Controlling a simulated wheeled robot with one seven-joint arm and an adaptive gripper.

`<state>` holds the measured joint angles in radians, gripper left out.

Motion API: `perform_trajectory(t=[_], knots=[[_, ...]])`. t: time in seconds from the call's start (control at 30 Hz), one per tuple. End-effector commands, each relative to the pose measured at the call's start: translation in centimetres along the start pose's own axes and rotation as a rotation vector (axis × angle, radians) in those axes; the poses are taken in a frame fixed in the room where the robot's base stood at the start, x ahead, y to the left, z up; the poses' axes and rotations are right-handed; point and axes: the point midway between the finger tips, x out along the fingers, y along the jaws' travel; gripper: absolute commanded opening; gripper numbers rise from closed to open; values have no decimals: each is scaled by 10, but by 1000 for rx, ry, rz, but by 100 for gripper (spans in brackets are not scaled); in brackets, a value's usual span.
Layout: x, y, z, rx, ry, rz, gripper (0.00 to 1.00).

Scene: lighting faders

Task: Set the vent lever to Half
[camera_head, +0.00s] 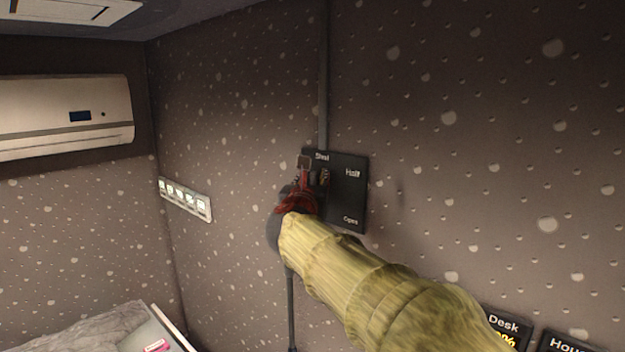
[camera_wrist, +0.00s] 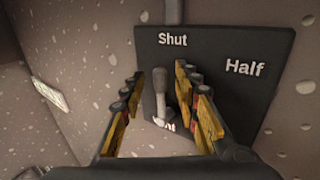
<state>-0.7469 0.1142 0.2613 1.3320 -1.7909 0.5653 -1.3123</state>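The vent panel (camera_head: 348,195) is a dark plate on the wall, marked Shut at the top, Half at the right and Open below; it also shows in the wrist view (camera_wrist: 262,100). The grey vent lever (camera_wrist: 160,95) stands out from the plate below the word Shut, apart from the Half mark. My gripper (camera_wrist: 158,85) is open, with one yellow finger on each side of the lever and gaps visible between. In the head view my gripper (camera_head: 311,178) covers the left part of the panel and hides the lever.
A row of switches (camera_head: 185,199) is on the wall to the left. An air conditioner (camera_head: 65,115) hangs at the far left. Desk and House panels (camera_head: 505,325) are at the lower right. A conduit (camera_head: 323,80) runs above the vent panel.

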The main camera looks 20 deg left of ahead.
Motion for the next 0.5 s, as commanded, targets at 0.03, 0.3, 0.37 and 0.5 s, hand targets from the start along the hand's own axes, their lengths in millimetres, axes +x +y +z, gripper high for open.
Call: perform_trajectory(t=[0.03, 0.3, 0.37, 0.5], knots=[[0, 0, 0, 0, 0, 0, 31], [0, 0, -1, 0, 1, 0, 23], [0, 0, -1, 0, 1, 0, 20], [0, 0, -1, 0, 1, 0, 12]])
